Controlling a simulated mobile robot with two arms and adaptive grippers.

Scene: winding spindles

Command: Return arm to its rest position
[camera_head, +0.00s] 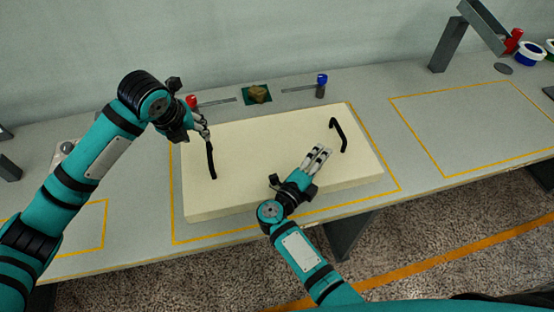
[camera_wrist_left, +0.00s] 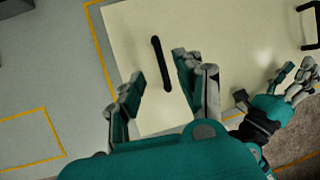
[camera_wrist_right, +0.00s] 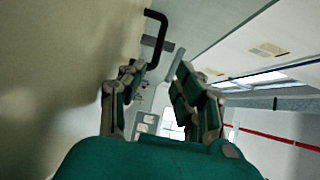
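My left gripper (camera_head: 202,128) is above the left part of a cream slab, near the upper end of the left black handle (camera_head: 212,162). In the left wrist view its fingers (camera_wrist_left: 163,82) are apart, and the left handle (camera_wrist_left: 161,62) shows beyond the gap. My right gripper (camera_head: 318,155) is over the slab's right half, left of and below the right black handle (camera_head: 338,135). In the right wrist view its fingers (camera_wrist_right: 157,88) are apart with nothing between them, and the right handle (camera_wrist_right: 154,40) shows beyond them.
The cream slab (camera_head: 270,135) lies inside a yellow outline on the grey table (camera_head: 400,82). Behind it are a red-topped tool (camera_head: 192,101), a brown lump (camera_head: 259,94) on a green square and a blue-topped tool (camera_head: 321,86). The outlined area at right (camera_head: 470,120) is clear.

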